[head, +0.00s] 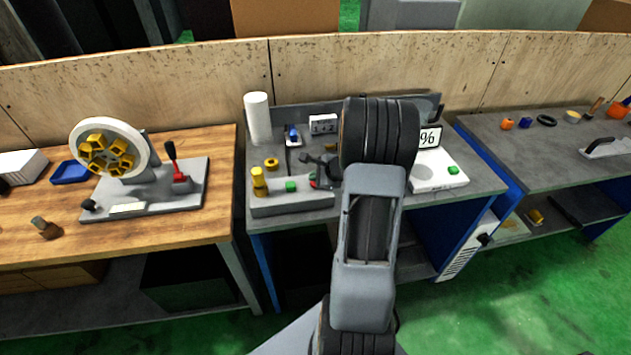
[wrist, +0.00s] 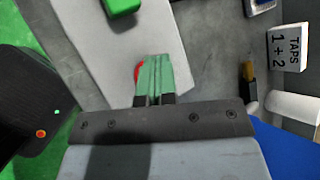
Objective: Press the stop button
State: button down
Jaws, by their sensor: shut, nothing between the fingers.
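The red stop button (head: 313,184) is on the front face or top of the grey control box (head: 285,207) on the middle bench, to the right of a green button (head: 290,186). In the wrist view, only a red sliver of the stop button (wrist: 137,71) shows at the left edge of my green fingers. My gripper (wrist: 154,62) is shut and empty, with its fingertips over the button and hiding most of it. I cannot tell whether they touch. The green button also shows at the top of the wrist view (wrist: 121,4).
Behind are a white cylinder (head: 258,118) and a white label block (head: 323,124). A white device (head: 436,174) with a "%" sign is to the right. My arm hides part of the bench.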

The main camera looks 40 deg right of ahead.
jog(key=shift+r, duration=0.1)
jog(key=shift+r+p, duration=0.55)
jog(key=shift+r, duration=0.25)
jog(key=shift+r+p, duration=1.85)
jog(key=shift+r, duration=0.7)
jog(key=shift+a, duration=0.1)
